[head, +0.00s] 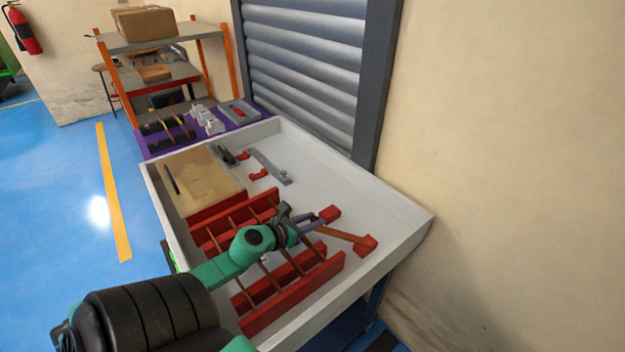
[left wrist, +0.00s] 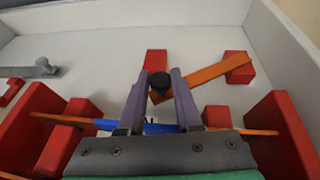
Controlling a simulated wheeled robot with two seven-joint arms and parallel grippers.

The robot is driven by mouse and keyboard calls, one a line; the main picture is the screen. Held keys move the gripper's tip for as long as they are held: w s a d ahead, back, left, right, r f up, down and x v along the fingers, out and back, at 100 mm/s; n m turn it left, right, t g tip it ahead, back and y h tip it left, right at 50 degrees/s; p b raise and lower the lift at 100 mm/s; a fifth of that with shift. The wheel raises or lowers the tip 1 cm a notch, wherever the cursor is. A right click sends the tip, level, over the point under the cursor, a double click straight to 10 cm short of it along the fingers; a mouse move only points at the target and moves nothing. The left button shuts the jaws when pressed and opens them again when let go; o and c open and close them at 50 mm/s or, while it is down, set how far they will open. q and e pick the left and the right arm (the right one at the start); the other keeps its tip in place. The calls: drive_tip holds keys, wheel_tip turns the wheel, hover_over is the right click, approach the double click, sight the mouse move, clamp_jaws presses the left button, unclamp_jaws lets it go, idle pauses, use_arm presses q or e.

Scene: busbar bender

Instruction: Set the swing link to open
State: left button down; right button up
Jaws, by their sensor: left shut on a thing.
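The swing link is an orange bar (head: 345,235) at the right of the white tray; it also shows in the left wrist view (left wrist: 207,75). Its far end rests at a red block (left wrist: 238,68), which shows at the right in the head view (head: 366,245). A black knob (left wrist: 160,82) stands at the bar's near end. My left gripper (head: 322,217) has its two purple fingers on either side of this knob and is shut on it. Another red block (left wrist: 155,62) lies just beyond the fingertips, apart from the bar's far end. My right gripper is not in view.
Red slotted racks (head: 290,290) holding several thin bars lie under my left arm. A tan board (head: 205,185) and a grey lever (head: 270,167) with red blocks are farther back. The tray's wall (head: 345,165) bounds the right. Clear tray floor lies beyond the link.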

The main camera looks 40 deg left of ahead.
use_arm(q)
drive_tip(key=c, duration=0.6)
unclamp_jaws()
drive_tip(key=b+v, duration=0.2)
drive_tip(key=v, duration=1.2)
drive_tip(key=shift+s, duration=0.2)
